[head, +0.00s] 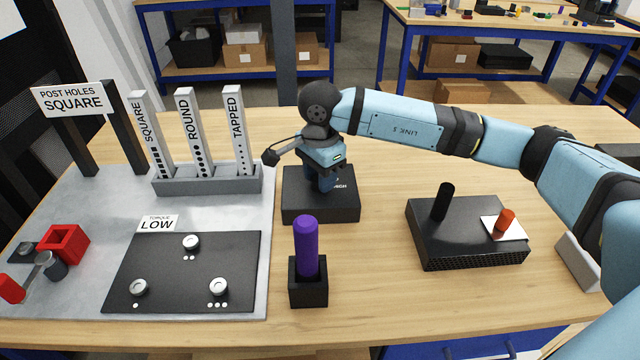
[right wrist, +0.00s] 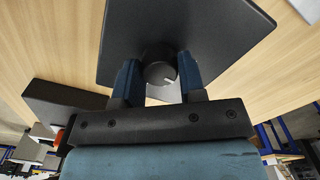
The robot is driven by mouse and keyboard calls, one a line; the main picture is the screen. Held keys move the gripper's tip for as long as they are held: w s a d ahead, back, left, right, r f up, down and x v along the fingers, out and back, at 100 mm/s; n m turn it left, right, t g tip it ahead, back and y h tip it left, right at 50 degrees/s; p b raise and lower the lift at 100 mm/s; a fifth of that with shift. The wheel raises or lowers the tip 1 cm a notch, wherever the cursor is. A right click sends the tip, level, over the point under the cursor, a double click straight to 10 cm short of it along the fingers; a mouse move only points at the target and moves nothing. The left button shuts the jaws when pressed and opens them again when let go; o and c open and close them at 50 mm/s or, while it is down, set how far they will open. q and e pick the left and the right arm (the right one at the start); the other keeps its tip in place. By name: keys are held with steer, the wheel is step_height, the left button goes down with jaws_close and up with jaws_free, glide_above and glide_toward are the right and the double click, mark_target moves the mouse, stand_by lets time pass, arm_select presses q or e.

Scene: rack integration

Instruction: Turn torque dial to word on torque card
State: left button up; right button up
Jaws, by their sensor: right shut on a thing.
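The torque card (head: 157,224) reads LOW and stands at the back edge of a dark plate on the grey mat. The torque dial's black box (head: 318,207) sits right of the mat; part of a word ending in "GH" shows on its top. My right gripper (head: 327,184) points down over the box and hides most of the dial. In the right wrist view, the round dark dial (right wrist: 159,72) with a pale mark sits between the two blue fingers of the gripper (right wrist: 160,78), which is shut on it. The dial's setting cannot be read. My left gripper is not in view.
A purple-handled tool (head: 306,246) stands in a black holder in front of the dial box. Right is a black box (head: 465,248) with a black peg and an orange part. Left are a rack of labelled strips (head: 207,180) and a POST HOLES SQUARE sign (head: 73,99).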

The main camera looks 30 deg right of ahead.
steer(key=shift+n+b, duration=0.55)
steer(key=shift+n, duration=0.35)
steer(key=o, duration=0.9)
steer(key=shift+o, duration=0.2)
steer(key=shift+r, duration=0.1)
step_height(320, 180, up, 14)
steer(key=shift+s+f, duration=0.15)
steer(key=shift+f, duration=0.1)
